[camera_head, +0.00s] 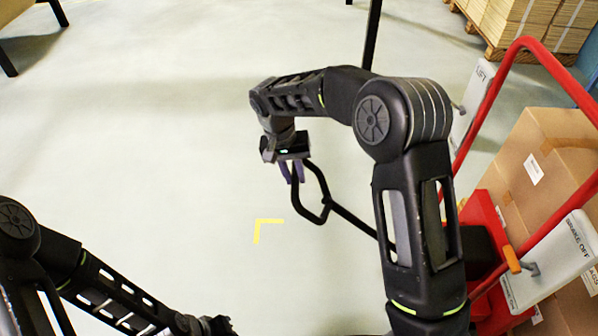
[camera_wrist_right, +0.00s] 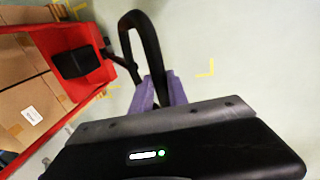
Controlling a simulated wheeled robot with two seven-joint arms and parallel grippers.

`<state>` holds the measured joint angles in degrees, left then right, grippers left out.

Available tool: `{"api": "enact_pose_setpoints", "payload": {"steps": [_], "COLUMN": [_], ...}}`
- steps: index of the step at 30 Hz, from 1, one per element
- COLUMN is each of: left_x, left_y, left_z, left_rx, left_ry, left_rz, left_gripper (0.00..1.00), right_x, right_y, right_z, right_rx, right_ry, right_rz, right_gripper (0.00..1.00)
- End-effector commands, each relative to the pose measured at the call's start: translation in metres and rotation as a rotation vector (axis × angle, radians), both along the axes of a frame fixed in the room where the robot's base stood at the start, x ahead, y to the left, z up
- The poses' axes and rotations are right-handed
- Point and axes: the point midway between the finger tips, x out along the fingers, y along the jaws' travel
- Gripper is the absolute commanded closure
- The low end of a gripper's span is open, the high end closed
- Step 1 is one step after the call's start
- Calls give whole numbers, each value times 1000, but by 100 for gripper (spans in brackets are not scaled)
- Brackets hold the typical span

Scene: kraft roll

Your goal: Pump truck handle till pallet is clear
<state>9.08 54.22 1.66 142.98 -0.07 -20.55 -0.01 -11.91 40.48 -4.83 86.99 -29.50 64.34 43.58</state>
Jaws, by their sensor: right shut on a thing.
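The black truck handle (camera_head: 326,196) is a loop on a bar that slopes down right to a red truck body (camera_head: 484,222). In the right wrist view, the purple fingers (camera_wrist_right: 158,92) close around the black loop (camera_wrist_right: 150,45), with the red truck to the left. My left gripper (camera_head: 215,325) is low at the bottom edge, away from the handle; its jaws are unclear. Large cardboard boxes (camera_head: 545,165) sit behind the red frame. The pallet under them is hidden, so its clearance cannot be seen.
A red tubular rail (camera_head: 483,110) carries white signs marked LIFT (camera_head: 478,92) and BRAKE OFF (camera_head: 560,255). An orange lever (camera_head: 512,260) is beside the lower sign. Flat cardboard stacks on a wooden pallet (camera_head: 488,48) stand back right. The floor left of the handle is clear, with a yellow corner mark (camera_head: 263,226).

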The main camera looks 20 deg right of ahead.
Motion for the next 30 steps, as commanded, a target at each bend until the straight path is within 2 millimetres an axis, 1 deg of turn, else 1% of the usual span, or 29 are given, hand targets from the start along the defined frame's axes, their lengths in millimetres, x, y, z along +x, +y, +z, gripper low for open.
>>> {"api": "enact_pose_setpoints", "payload": {"steps": [1, 4, 5, 12, 20, 23, 26, 30], "left_x": [0, 0, 0, 0, 0, 0, 0, 0], "left_y": [0, 0, 0, 0, 0, 0, 0, 0], "left_z": [-1, 0, 0, 0, 0, 0, 0, 0], "left_rx": [0, 0, 0, 0, 0, 0, 0, 0], "left_ry": [0, 0, 0, 0, 0, 0, 0, 0], "left_rz": [0, 0, 0, 0, 0, 0, 0, 0], "left_gripper": [100, 100, 100, 100, 100, 100, 100, 100], "right_x": [-4, -4, -4, -2, -1, 0, 1, 3], "right_y": [-1, -2, -2, -2, -2, -1, 2, 7], "right_z": [-4, -4, -4, -2, 0, 4, 14, 37], "right_rx": [-2, -4, -4, -4, -3, -2, -1, 0], "right_ry": [13, 14, 14, 8, 4, 2, 0, -3], "right_rz": [0, 0, 0, 0, 0, 1, 1, 4], "right_gripper": [100, 100, 78, 59, 59, 59, 59, 59]}}
